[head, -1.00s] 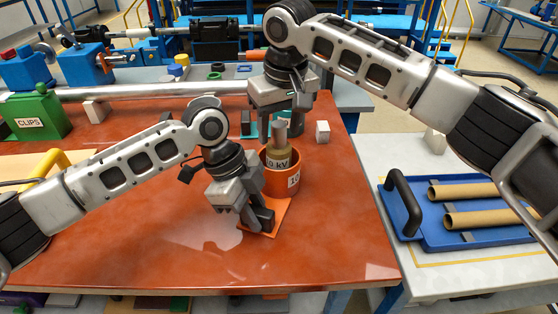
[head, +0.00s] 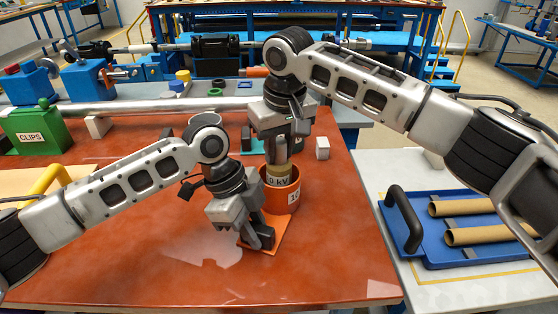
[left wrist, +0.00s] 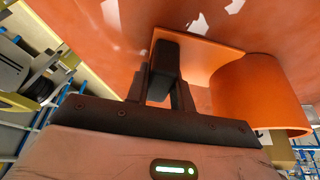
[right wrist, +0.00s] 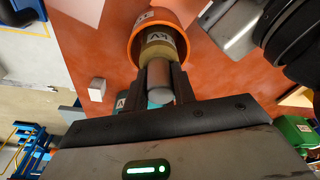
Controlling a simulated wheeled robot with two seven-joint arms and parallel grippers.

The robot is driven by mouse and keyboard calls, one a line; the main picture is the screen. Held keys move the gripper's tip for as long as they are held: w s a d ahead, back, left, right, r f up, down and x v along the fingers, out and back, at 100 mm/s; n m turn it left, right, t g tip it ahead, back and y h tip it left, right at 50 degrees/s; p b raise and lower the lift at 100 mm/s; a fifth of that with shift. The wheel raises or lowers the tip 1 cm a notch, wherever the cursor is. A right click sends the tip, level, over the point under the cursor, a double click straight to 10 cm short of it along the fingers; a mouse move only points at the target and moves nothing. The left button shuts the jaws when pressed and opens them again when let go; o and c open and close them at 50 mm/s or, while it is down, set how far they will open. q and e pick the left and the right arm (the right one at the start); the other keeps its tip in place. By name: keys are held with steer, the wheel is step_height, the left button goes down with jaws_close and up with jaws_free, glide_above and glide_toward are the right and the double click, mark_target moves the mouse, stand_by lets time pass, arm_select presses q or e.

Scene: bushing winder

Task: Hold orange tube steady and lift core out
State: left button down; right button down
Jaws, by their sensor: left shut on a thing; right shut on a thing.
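The orange tube (head: 283,194) stands upright on a flat orange base plate (head: 270,245) on the red-brown table. The tan core (head: 279,176), with a kV label and a grey pin (right wrist: 159,82) on top, sits inside the tube and sticks out above its rim. My left gripper (head: 262,236) is shut on the edge of the base plate, beside the tube; in the left wrist view the plate (left wrist: 205,55) runs into the jaws. My right gripper (head: 281,155) points down over the tube and is shut on the core's grey pin. The core's lower part is hidden in the tube.
A white block (head: 322,148) stands behind the tube. A green CLIPS box (head: 38,130) is at the left. A blue tray (head: 430,258) with brown tubes lies on the side table at right. The table's front is clear.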

step_height(320, 180, up, 10)
steer(key=shift+f, duration=0.1)
arm_select(q)
steer(key=c, duration=1.1)
jaws_free()
